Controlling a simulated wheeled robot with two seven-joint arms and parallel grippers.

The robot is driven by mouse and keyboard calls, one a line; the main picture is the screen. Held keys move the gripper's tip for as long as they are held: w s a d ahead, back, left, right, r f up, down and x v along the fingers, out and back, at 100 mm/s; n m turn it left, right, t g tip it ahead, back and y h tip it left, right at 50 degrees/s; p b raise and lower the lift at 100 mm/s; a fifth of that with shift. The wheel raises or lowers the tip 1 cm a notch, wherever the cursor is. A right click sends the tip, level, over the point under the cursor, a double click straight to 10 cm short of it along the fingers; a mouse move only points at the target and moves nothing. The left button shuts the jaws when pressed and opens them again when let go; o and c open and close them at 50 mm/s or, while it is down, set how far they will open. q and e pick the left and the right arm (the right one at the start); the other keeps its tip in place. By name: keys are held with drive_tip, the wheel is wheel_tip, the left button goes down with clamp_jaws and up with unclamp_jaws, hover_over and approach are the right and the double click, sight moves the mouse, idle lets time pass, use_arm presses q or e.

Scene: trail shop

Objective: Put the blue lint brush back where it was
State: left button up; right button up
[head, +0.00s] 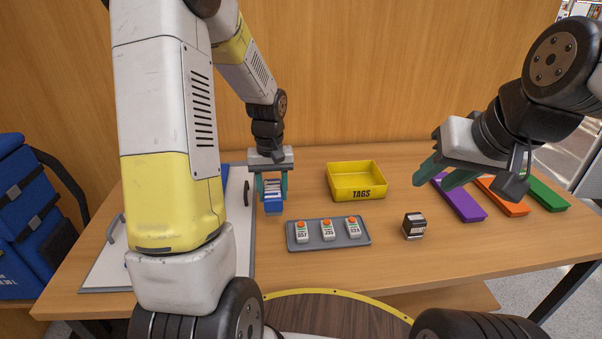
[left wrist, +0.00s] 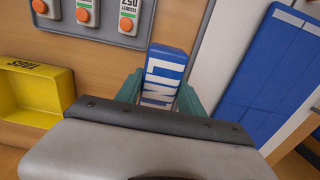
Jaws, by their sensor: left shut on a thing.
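The blue lint brush (head: 273,204) is held upright between the teal fingers of my left gripper (head: 271,186), to the left of the grey tray in the head view. In the left wrist view the brush (left wrist: 170,62) shows a blue end and white lettering, and my left gripper (left wrist: 165,92) is shut on it. Whether the brush touches the table is hard to tell. My right gripper (head: 448,177) hangs at the right near the purple block, its teal fingers apart with nothing seen between them.
A grey tray (head: 363,238) holds several tags with orange buttons. A yellow TAGS bin (head: 357,190) stands behind it. A small black box (head: 414,226) is right of the tray. Purple (head: 462,202), orange (head: 508,202) and green (head: 546,196) blocks lie far right. A white board (head: 110,270) lies left.

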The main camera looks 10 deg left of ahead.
use_arm(q)
drive_tip(key=w, duration=0.5)
drive_tip(key=w+f, duration=0.1)
drive_tip(key=w, duration=0.8)
drive_tip(key=shift+w+a+f, duration=0.1)
drive_tip(key=shift+w+f, duration=0.1)
drive_tip(key=shift+w, duration=0.15)
drive_tip(key=shift+w+f, duration=0.1)
drive_tip(key=shift+f, duration=1.65)
drive_tip(key=o, duration=1.2)
drive_tip(key=shift+f, duration=0.15)
drive_tip(key=shift+c, duration=0.2)
drive_tip(key=shift+o, duration=0.2)
